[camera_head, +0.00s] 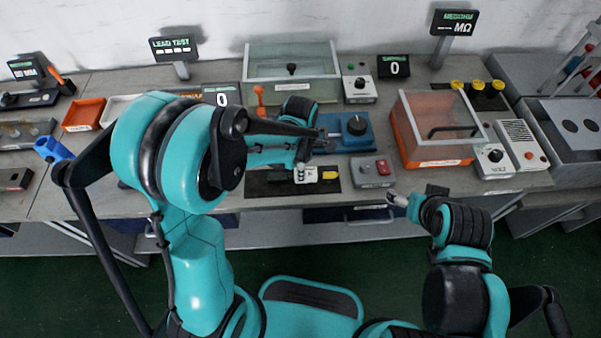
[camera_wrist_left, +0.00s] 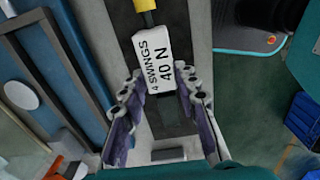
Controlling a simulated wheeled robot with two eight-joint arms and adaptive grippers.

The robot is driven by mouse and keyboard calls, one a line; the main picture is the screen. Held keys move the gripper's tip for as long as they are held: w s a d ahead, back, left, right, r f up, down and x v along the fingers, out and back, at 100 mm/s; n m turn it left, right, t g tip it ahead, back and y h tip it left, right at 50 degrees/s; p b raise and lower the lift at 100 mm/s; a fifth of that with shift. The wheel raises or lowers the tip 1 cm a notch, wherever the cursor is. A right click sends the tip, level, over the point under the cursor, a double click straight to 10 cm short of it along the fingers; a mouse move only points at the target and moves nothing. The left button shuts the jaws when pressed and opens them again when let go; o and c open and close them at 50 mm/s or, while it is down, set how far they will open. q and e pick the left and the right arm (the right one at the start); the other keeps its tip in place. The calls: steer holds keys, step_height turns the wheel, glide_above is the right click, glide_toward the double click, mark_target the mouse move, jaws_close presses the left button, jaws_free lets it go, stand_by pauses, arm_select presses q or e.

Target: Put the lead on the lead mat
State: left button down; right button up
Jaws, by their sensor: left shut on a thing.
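My left gripper (camera_head: 302,172) is shut on the lead, which shows as a white block (camera_head: 311,174) with a yellow end (camera_head: 330,175) pointing right. In the left wrist view the white block (camera_wrist_left: 157,62) reads "40 N" and "4 SWINGS", with the yellow end (camera_wrist_left: 145,5) at the top. The left fingers (camera_wrist_left: 160,95) lie on both sides of its lower part. A black mat (camera_head: 262,188) lies under the gripper at the bench's front; I cannot tell whether the lead touches it. My right gripper (camera_head: 397,198) is in front of the bench; its jaws are too small to read.
A blue device (camera_head: 350,131) stands behind the black mat. A grey box with a red button (camera_head: 373,172) is right of the mat. An orange bin with a clear lid (camera_head: 432,140) stands farther right. The bench's front edge runs just before the mat.

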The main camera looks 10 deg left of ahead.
arm_select(q)
steer(key=shift+w+f, duration=0.1)
steer(key=shift+f, duration=0.5)
arm_select(e)
steer(key=shift+f, duration=0.25)
arm_select(q)
steer(key=shift+f, duration=0.1)
steer(key=c, duration=1.1)
jaws_free()
steer(key=shift+c, duration=0.2)
arm_select(e)
steer(key=shift+f, duration=0.15)
